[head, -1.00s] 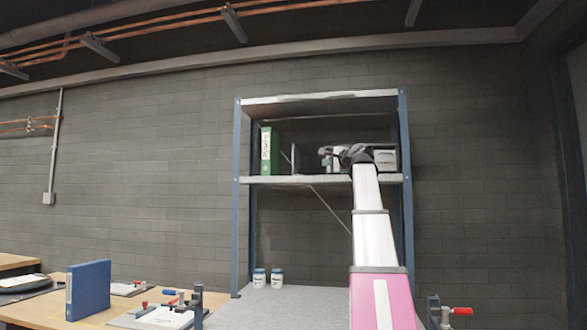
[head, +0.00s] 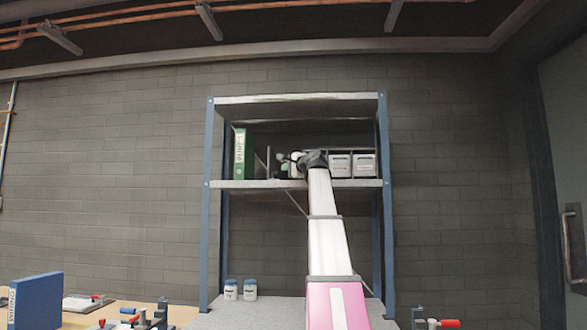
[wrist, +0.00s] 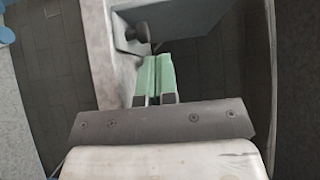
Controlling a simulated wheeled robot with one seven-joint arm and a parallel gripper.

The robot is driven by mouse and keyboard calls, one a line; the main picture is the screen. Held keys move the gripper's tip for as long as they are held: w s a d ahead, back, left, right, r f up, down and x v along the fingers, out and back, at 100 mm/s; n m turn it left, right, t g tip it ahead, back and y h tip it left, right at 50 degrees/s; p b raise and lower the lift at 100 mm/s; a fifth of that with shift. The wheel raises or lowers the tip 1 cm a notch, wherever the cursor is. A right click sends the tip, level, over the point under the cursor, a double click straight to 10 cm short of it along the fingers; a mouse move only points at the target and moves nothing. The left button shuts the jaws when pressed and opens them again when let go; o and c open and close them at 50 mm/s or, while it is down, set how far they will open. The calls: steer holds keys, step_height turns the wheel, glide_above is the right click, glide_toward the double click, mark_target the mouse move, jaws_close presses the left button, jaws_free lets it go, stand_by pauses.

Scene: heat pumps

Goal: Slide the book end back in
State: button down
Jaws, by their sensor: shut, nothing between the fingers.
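A thin dark upright plate, seemingly the book end (head: 262,163), stands on the upper shelf (head: 240,185), just right of a green binder (head: 240,153). My gripper (head: 284,163) is over the same shelf, a short way right of the plate and seemingly apart from it. In the wrist view my gripper (wrist: 154,78) has its two green-padded fingers side by side, shut and empty. A dark knob-like thing (wrist: 138,32) lies just beyond the fingertips, beside a grey surface whose identity I cannot tell. My wrist hides part of the shelf middle.
Two light boxes (head: 353,165) stand on the upper shelf to the right of my wrist. Blue posts (head: 207,200) bound the rack on both sides. Two small jars (head: 240,290) stand on the lower surface. A blue binder (head: 36,300) is on the table at lower left.

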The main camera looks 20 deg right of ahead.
mark_target(270, 169)
steer(key=w+a, duration=0.3)
steer(key=shift+w+a, duration=0.15)
steer(key=shift+w, duration=0.15)
steer(key=shift+w+a, duration=0.2)
steer(key=shift+a, duration=0.25)
steer(key=shift+a, duration=0.1)
steer(key=w+a, duration=0.3)
steer(key=a, duration=0.3)
steer(key=shift+w+a, duration=0.3)
steer(key=shift+d, duration=0.1)
